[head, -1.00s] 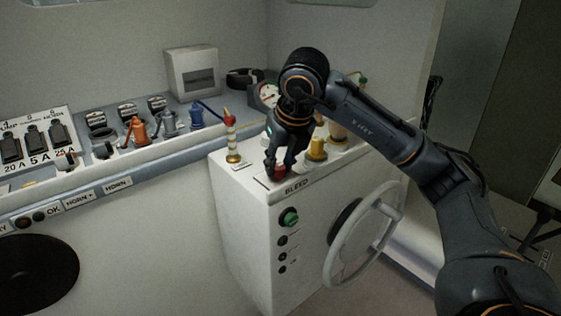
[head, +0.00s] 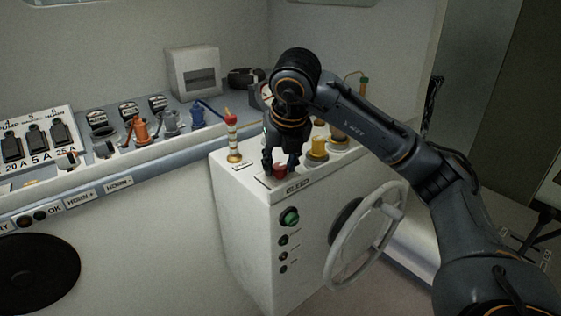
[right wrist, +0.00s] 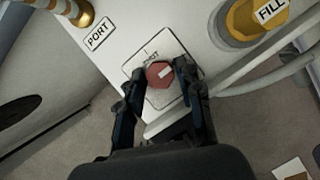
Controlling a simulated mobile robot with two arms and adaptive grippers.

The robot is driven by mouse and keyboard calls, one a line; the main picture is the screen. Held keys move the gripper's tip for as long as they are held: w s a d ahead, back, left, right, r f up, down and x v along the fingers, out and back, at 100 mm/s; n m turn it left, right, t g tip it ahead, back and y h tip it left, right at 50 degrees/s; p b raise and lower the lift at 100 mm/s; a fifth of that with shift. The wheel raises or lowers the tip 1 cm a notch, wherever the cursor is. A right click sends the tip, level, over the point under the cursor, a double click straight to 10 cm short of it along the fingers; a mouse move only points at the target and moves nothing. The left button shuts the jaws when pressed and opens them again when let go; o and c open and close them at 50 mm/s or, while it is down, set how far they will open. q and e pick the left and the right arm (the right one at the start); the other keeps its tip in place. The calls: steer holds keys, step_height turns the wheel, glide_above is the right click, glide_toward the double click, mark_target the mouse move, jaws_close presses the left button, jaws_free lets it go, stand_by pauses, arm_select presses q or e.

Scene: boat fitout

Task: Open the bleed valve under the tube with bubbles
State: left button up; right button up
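The red knob (head: 279,170), marked with a short white bar, sits on top of the white console (head: 240,195), above its BLEED label (head: 298,186). It also shows in the right wrist view (right wrist: 158,75) on a small white plate with lettering too blurred to read. My right gripper (head: 280,162) is over it, fingers pointing down on either side of the knob; in the right wrist view the fingertips (right wrist: 158,82) flank it closely. Whether they press on it is unclear. No bubbles can be made out in any tube. My left gripper is out of view.
A red-topped banded post (head: 232,138) stands left of the knob, and a yellow fitting (head: 318,149) stands to its right, labelled FILL (right wrist: 271,12) in the wrist view. A white wheel (head: 365,238) is on the console front. Switches and colored levers line the left counter.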

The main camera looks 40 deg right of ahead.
steer(key=shift+o, duration=0.4)
steer(key=shift+r, duration=0.3)
steer(key=v, duration=1.1)
steer(key=shift+s+r, duration=0.15)
steer(key=shift+s, duration=0.05)
steer(key=shift+a, duration=0.1)
